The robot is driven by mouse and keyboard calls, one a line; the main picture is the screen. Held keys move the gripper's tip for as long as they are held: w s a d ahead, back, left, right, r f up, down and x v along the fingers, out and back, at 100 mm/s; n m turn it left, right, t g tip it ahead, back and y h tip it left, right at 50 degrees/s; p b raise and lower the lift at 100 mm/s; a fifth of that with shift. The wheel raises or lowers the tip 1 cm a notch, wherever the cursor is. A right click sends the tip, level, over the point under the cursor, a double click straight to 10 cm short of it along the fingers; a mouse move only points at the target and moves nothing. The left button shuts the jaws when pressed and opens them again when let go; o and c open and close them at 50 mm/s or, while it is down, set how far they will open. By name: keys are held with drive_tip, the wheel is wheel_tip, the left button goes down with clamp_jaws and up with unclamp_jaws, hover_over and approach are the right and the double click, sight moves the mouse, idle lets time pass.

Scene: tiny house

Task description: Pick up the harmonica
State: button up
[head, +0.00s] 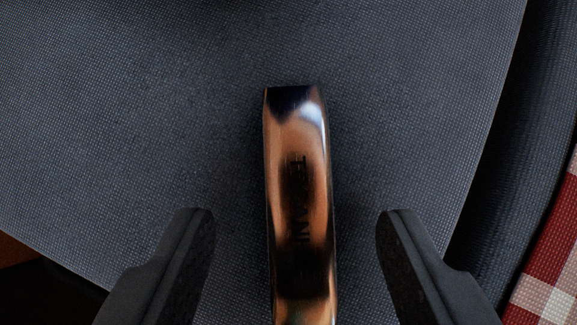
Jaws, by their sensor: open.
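The harmonica (299,190) is a shiny copper-brown bar with dark lettering. It lies lengthwise up the picture on a dark grey woven surface (130,120), and its near end runs out of the bottom of the head view. My gripper (296,222) is open, with one black finger to the left of the harmonica and one to the right. A gap shows between each finger and the harmonica. The fingers appear level with its lower half. I cannot tell how far above the surface they are.
The grey surface ends in a curved dark edge (525,130) on the right. A red and white checked cloth (550,260) lies beyond it. Another edge runs across the lower left, with a brown patch (15,250) below it. The surface around the harmonica is clear.

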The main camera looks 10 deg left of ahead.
drive_tip(key=shift+x, duration=0.95)
drive_tip(key=c, duration=1.1)
drive_tip(key=shift+r, duration=0.1)
